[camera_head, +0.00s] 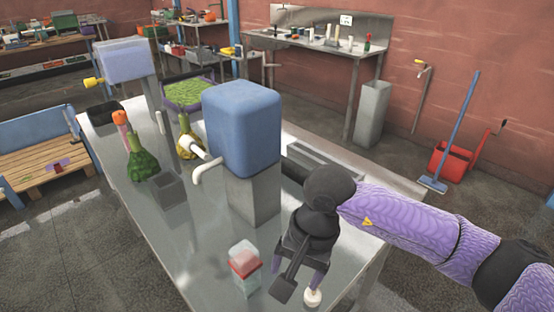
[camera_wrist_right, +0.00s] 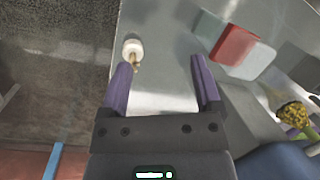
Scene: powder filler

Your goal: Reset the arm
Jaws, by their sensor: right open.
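My right arm enters from the right in the head view. Its gripper (camera_head: 300,278) is over the near part of the steel table (camera_head: 205,262), with purple fingers apart. In the right wrist view the gripper (camera_wrist_right: 160,62) is open with nothing between its fingers. A blue rounded machine (camera_head: 243,130) on a grey block, with a white spout, stands left of the gripper. A small translucent container with a red band (camera_head: 244,263) stands on the table left of the gripper; it also shows in the wrist view (camera_wrist_right: 235,46). My left gripper is out of view.
A small white-topped piece (camera_head: 312,298) is close to the right gripper, near the table edge; the wrist view shows it beside the left-hand finger (camera_wrist_right: 132,50).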

